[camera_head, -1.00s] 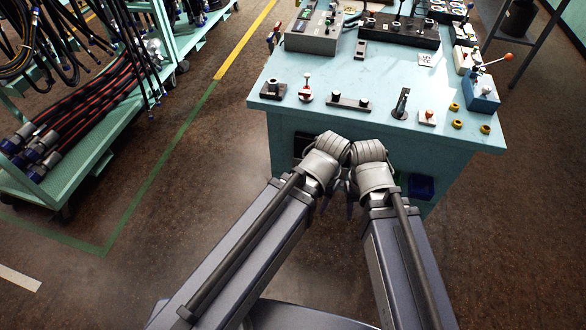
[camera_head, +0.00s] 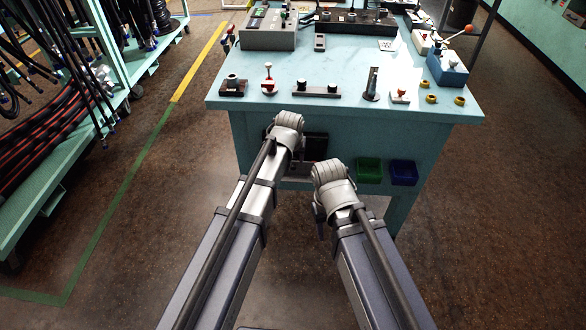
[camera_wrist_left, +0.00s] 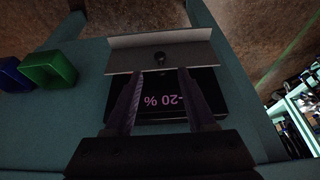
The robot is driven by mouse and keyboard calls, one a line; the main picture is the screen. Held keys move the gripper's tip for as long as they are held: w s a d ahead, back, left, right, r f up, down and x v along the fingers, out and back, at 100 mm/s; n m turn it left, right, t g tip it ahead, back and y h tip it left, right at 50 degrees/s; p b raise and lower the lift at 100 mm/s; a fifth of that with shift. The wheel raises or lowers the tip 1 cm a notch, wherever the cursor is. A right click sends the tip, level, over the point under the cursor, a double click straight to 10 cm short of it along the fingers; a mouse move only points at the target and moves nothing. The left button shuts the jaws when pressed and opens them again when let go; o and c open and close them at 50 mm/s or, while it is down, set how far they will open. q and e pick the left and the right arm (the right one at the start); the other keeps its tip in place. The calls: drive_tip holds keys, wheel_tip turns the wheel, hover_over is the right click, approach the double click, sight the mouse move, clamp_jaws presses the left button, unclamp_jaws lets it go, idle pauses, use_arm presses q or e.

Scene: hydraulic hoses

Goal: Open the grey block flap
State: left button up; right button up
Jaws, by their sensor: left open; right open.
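A grey flap (camera_wrist_left: 160,57) with a dark round knob (camera_wrist_left: 159,58) in its middle shows in the left wrist view, along the edge of a black box (camera_wrist_left: 165,108) marked "-20 %". In the head view the black box (camera_head: 315,148) is on the bench's front side, partly hidden by my left arm. My left gripper (camera_wrist_left: 160,75) is open, its two fingers across the box and pointing at the flap, one either side of the knob; contact cannot be told. Its fingers are hidden behind the wrist in the head view. My right gripper (camera_head: 320,222) is lower and to the right, away from the box.
A green bin (camera_head: 369,171) and a blue bin (camera_head: 403,173) hang on the bench front, right of the box. The bench top (camera_head: 340,113) carries several levers, knobs and fittings. A hose rack (camera_head: 60,140) stands at the left. The floor left of the bench is clear.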

sight(293, 167)
use_arm(q)
drive_tip(key=shift+b+x, duration=3.5)
drive_tip(key=shift+x, duration=0.4)
drive_tip(key=shift+c, duration=0.4)
clamp_jaws()
